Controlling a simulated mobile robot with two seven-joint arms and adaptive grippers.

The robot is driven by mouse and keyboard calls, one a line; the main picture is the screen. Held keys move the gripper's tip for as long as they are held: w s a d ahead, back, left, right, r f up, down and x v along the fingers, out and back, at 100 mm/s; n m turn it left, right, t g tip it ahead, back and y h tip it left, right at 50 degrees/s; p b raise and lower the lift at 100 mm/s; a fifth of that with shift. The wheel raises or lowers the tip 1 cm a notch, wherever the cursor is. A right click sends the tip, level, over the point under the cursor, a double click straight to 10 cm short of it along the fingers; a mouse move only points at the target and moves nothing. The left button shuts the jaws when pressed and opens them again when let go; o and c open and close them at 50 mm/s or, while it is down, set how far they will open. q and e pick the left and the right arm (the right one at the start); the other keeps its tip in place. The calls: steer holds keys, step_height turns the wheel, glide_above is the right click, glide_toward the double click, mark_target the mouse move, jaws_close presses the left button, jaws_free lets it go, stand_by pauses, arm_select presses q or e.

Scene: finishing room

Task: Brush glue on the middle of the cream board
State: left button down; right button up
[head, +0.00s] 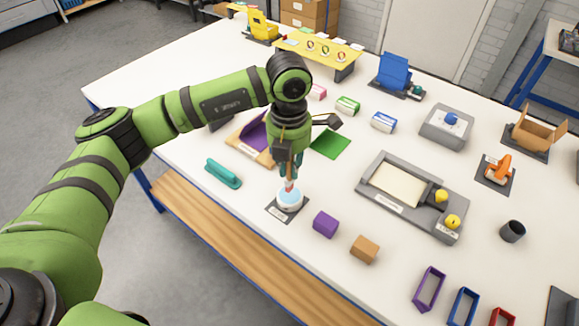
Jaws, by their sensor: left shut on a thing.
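The cream board (398,184) lies in a grey tray (372,208) right of centre. Its visible face looks plain. Two yellow knobs (441,196) sit at the tray's right end. My left gripper (289,172) points down and is shut on a thin brush (289,186), of which only a short reddish part shows. The brush's lower end is at the top of a white and light-blue glue pot (289,201) on a dark mat; whether it is dipped inside I cannot tell. The gripper is left of the board and apart from it. My right gripper is not in view.
A teal handled tool (222,173) lies to the left. A green sheet (330,144) lies behind the gripper. A dark cup (512,231) stands right of the tray.

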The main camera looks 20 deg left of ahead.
mark_target(286, 181)
arm_select(q)
steer(key=shift+r+p, duration=0.95)
steer(key=shift+r, duration=1.5)
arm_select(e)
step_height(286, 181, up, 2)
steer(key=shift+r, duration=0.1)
arm_select(q)
steer(key=shift+f, duration=0.1)
